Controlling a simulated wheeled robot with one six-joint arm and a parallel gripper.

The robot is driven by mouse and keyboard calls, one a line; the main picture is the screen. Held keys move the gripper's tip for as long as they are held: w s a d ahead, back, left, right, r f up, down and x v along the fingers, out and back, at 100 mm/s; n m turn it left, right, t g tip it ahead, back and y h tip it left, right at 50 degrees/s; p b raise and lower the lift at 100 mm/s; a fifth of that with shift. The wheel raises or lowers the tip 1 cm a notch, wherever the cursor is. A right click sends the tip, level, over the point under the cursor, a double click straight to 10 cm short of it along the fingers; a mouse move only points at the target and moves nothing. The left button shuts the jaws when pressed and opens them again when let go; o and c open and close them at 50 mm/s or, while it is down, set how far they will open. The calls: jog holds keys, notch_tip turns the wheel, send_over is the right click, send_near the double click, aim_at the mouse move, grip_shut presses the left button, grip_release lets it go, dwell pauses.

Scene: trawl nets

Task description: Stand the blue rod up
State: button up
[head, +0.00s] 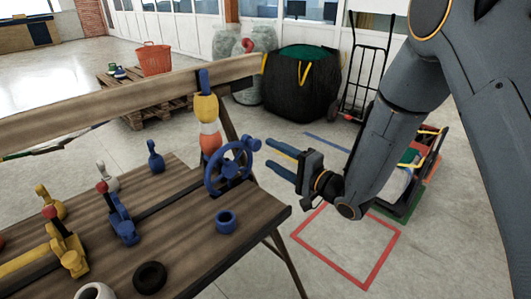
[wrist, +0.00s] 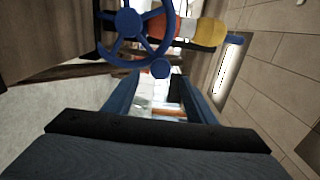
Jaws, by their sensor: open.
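The blue rod (head: 115,207) seems to be the short lever with a red ball end (head: 102,187), on a blue base (head: 124,232) on the wooden table (head: 185,235). It leans up and to the left in the head view. It does not show clearly in the wrist view. My gripper (head: 268,154) is open and empty, right of the blue handwheel (head: 228,167) and well away from the rod. In the wrist view its two blue fingers (wrist: 158,80) are apart, with the handwheel (wrist: 128,25) beyond them.
A yellow lever (head: 66,243) stands left of the blue one. Blue (head: 155,158) and white (head: 107,178) pegs stand behind. A blue ring (head: 226,221) and black ring (head: 150,277) lie in front. A wooden beam (head: 120,98) and hanging floats (head: 208,125) are behind the table.

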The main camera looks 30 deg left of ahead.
jog(key=shift+v, duration=1.25)
jog(key=w+d+f+t+h, duration=0.1)
jog(key=w+d+t+h, duration=0.2)
jog(key=w+d+h, duration=0.55)
jog(key=d+f+n+h, duration=0.15)
jog(key=d+h, duration=0.25)
jog(key=d, duration=1.4)
jog(key=s+d+n+g+h, duration=0.1)
jog(key=s+d+g+h, duration=0.4)
jog(key=s+d, duration=1.2)
jog(key=shift+s+d+g, duration=0.2)
jog(key=shift+s+g, duration=0.2)
jog(key=shift+s, duration=0.6)
jog(key=s, duration=0.2)
jog(key=s+g, duration=0.1)
jog(key=s, duration=0.1)
jog(key=s+r+n+g, duration=0.1)
jog(key=s, duration=0.1)
jog(key=shift+s+d, duration=0.15)
jog(key=shift+d, duration=0.2)
jog(key=shift+c, duration=0.2)
